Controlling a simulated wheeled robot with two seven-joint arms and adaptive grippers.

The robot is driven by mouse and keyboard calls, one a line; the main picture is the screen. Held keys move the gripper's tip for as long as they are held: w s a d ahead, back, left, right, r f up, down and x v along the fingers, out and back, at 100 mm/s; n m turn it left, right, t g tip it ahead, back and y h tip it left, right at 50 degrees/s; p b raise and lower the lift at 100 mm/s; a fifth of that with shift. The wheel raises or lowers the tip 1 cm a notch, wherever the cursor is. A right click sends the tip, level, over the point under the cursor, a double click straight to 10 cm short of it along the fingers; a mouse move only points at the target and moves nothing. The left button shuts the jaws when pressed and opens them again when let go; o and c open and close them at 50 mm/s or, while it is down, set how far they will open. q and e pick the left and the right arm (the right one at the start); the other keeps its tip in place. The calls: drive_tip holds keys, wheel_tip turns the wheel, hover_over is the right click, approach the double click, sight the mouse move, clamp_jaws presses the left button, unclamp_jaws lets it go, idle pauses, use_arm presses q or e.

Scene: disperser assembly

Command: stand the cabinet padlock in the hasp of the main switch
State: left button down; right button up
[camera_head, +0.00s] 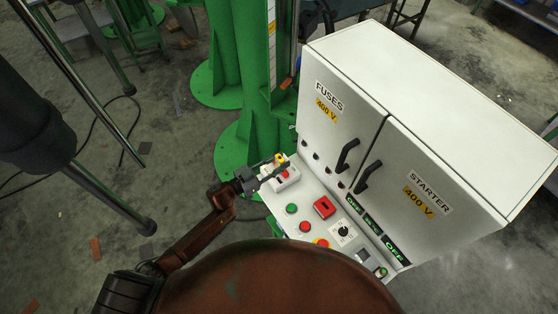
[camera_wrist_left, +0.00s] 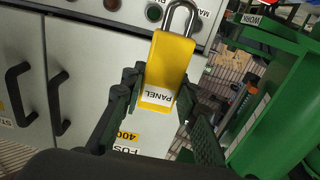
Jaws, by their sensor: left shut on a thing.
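My left gripper (camera_head: 273,172) is shut on a yellow padlock (camera_head: 281,158) at the left end of the sloping control panel. In the left wrist view the padlock (camera_wrist_left: 168,65) is labelled PANEL, and its steel shackle (camera_wrist_left: 181,10) points toward the top edge. The left gripper's fingers (camera_wrist_left: 160,95) clasp its body from both sides. A light box with a red part (camera_head: 286,178), apparently the main switch, lies beside the gripper and is partly covered by it. I cannot make out the hasp, or whether the shackle touches anything. My right gripper is not in view.
The white cabinet (camera_head: 440,110) with FUSES and STARTER doors and black handles (camera_head: 347,154) rises behind the panel. Several buttons, a red block (camera_head: 325,207) and a black rotary knob (camera_head: 343,231) sit on the panel. A green column (camera_head: 262,130) stands close behind the gripper.

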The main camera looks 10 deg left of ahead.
use_arm(q)
wheel_tip(320, 180, down, 3)
drive_tip(key=shift+r+b, duration=0.1)
drive_tip(key=shift+b, duration=0.65)
drive_tip(key=shift+f+b, duration=0.7)
drive_tip(key=shift+f, duration=0.4)
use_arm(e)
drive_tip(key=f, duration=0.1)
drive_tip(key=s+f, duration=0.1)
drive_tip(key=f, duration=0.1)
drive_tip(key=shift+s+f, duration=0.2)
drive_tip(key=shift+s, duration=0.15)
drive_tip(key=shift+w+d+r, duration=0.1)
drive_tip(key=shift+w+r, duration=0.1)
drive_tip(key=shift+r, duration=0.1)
use_arm(q)
drive_tip(key=shift+p, duration=0.65)
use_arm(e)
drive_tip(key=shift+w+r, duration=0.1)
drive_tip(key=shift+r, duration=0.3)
use_arm(q)
drive_tip(key=shift+f+b, duration=1.45)
drive_tip(key=shift+f, duration=0.85)
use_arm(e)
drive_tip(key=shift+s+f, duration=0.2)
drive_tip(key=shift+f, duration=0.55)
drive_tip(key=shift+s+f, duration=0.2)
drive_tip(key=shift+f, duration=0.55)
